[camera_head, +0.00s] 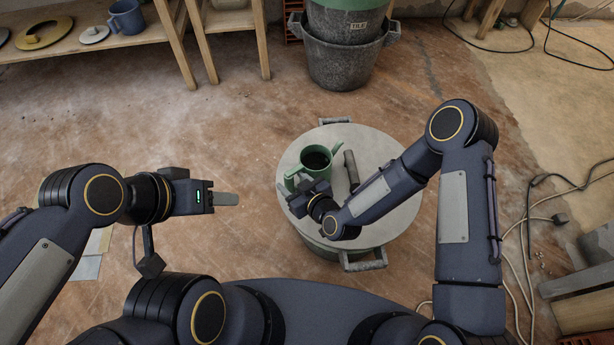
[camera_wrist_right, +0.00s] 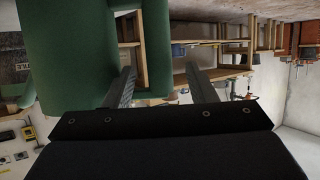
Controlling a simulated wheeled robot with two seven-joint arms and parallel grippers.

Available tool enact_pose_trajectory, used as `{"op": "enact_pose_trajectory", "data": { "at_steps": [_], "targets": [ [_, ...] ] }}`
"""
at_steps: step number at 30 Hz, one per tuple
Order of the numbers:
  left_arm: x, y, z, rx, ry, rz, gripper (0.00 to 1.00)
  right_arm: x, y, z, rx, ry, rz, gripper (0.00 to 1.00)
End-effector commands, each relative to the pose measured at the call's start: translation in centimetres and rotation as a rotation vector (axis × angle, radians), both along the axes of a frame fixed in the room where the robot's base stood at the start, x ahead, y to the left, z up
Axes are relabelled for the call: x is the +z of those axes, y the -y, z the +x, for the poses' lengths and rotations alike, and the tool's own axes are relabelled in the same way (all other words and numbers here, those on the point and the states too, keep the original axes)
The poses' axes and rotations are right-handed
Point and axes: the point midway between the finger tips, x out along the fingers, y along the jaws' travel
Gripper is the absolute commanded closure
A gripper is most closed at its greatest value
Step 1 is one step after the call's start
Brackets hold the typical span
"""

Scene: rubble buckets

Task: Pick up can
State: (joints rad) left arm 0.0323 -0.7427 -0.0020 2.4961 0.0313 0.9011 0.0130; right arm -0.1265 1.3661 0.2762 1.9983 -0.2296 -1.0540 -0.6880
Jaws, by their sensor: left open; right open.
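A green can (camera_head: 316,160) with a dark opening, a handle and a spout stands on a round grey lid (camera_head: 378,147). My right gripper (camera_head: 300,190) is at the can's near left side, by its handle. In the right wrist view the can's body (camera_wrist_right: 75,60) fills the left. Its handle (camera_wrist_right: 157,50) shows between the two spread fingers of the right gripper (camera_wrist_right: 160,85). The fingers look open; whether they touch the handle I cannot tell. My left gripper (camera_head: 228,198) is open and empty over the floor, left of the lid.
The lid covers a bucket with side handles (camera_head: 362,262). A grey bar (camera_head: 351,169) lies on the lid beside the can. Dark stacked buckets (camera_head: 342,62) stand behind. A wooden shelf (camera_head: 110,45) is at the back left. Cables (camera_head: 528,215) lie on the right floor.

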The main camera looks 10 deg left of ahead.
Motion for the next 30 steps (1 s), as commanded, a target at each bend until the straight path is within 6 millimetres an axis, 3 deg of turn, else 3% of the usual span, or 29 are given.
{"op": "enact_pose_trajectory", "data": {
  "at_steps": [6,13,25,30],
  "targets": [
    [-0.8,0.0,0.0,0.0,0.0,0.0,0.51,-1.1,-1.7,1.5,0.0,0.001,-0.001,0.49],
    [-0.7,0.0,0.0,0.0,0.0,0.0,0.51,-1.1,-1.7,1.6,0.001,-0.001,0.0,0.49],
    [-0.7,0.0,0.0,0.0,0.0,0.0,0.51,-1.1,-1.7,1.6,0.001,-0.001,0.0,1.0],
    [-0.7,0.0,0.0,0.0,0.0,0.0,0.51,-0.9,-1.8,1.7,0.001,0.003,0.001,1.0]
  ]
}}
